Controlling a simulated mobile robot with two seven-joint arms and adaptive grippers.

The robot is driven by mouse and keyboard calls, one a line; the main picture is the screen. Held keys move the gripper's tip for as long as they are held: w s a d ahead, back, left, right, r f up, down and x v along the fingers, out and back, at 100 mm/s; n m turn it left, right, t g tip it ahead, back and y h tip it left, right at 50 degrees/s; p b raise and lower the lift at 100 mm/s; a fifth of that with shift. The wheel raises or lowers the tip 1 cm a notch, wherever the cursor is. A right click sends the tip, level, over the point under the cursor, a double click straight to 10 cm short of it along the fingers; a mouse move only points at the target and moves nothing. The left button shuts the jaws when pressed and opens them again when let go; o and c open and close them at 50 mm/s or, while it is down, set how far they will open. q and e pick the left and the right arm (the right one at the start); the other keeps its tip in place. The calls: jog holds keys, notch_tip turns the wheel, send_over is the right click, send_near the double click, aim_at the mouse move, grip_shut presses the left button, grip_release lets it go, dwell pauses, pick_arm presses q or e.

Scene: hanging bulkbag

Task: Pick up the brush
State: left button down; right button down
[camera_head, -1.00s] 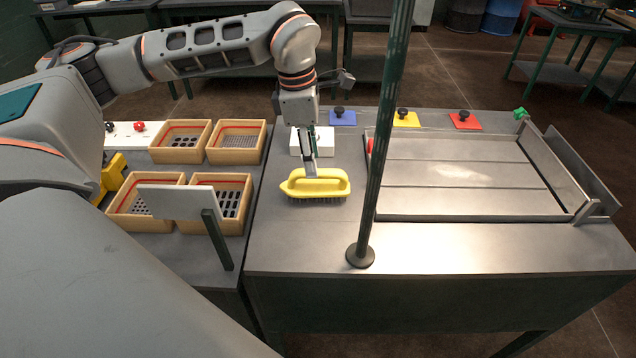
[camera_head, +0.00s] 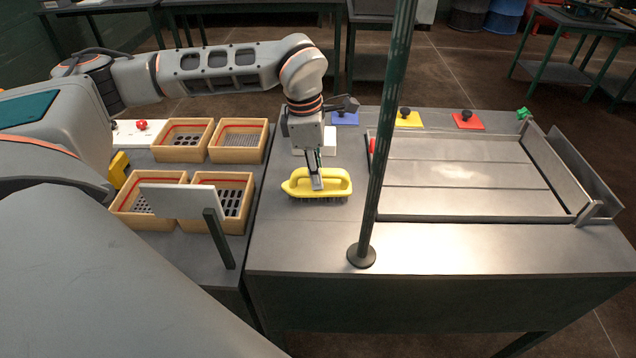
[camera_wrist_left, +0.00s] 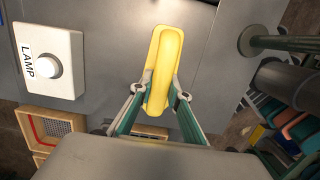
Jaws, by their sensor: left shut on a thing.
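The yellow brush (camera_head: 317,184) lies bristles down on the grey table, left of the green post. My left gripper (camera_head: 316,184) comes down on it from above and is shut on its handle. In the left wrist view the brush (camera_wrist_left: 163,62) runs lengthwise, with the fingers of my left gripper (camera_wrist_left: 160,97) on both sides of the handle. The brush appears to rest on or very near the table top. My right gripper is not in view.
A green post (camera_head: 378,150) stands right of the brush. A metal tray (camera_head: 460,205) fills the table's right part. A white lamp box (camera_wrist_left: 50,62) is close to the gripper. Wooden bins (camera_head: 238,157) stand on the left table. Bare table lies in front of the brush.

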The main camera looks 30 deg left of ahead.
pick_arm(q)
jog(key=shift+r, duration=0.1)
notch_tip(320, 180, up, 20)
jog(key=shift+p, duration=0.45)
jog(key=c, duration=2.6)
grip_release()
grip_shut()
